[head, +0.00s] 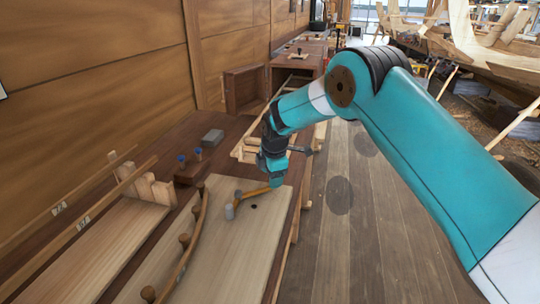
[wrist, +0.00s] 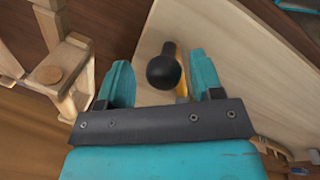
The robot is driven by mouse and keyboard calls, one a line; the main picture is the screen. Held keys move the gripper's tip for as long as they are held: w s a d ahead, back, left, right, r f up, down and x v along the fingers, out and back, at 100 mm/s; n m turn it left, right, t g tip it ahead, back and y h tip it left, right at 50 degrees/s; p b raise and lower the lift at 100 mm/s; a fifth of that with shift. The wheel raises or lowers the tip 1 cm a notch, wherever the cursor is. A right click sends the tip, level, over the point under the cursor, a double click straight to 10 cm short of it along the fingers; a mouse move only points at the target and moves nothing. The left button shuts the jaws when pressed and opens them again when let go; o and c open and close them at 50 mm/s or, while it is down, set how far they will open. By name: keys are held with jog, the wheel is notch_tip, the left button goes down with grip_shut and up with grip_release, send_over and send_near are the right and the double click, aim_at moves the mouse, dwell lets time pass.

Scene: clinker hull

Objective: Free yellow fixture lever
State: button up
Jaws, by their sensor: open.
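The yellow lever (head: 256,191) shows in the head view as a short orange-yellow bar above the pale board (head: 262,235), with a grey rounded piece (head: 229,211) near its left end. My gripper (head: 275,181) is over the bar's right end and hides it. In the wrist view a dark round knob (wrist: 163,73) sits between the two teal fingers of my open gripper (wrist: 161,80), with a gap on both sides. A bit of yellow (wrist: 181,88) shows just beside and beyond the knob. I cannot tell how far down the fingers reach around it.
A curved wooden strip (head: 188,243) with several round pegs runs along the board, left of the lever. A dark hole (head: 254,206) is in the board. A grey block (head: 212,138) and blue-topped pegs (head: 197,154) stand farther back. A wooden frame (wrist: 78,62) is at left in the wrist view.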

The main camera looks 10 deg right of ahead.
jog(key=s+r+b, duration=0.2)
jog(key=s+r, duration=0.1)
jog(key=r, duration=1.3)
jog(key=shift+d, duration=0.25)
jog(key=shift+s, duration=0.1)
jog(key=s+r+m+g+y, duration=0.1)
jog(key=s+m, duration=0.5)
jog(key=s, duration=1.3)
jog(key=s+r+m+g+y, duration=0.1)
jog(key=s+m, duration=0.5)
jog(key=s, duration=1.4)
jog(key=shift+s+m+y, duration=0.15)
jog(key=shift+m+y, duration=0.15)
jog(key=shift+y, duration=0.6)
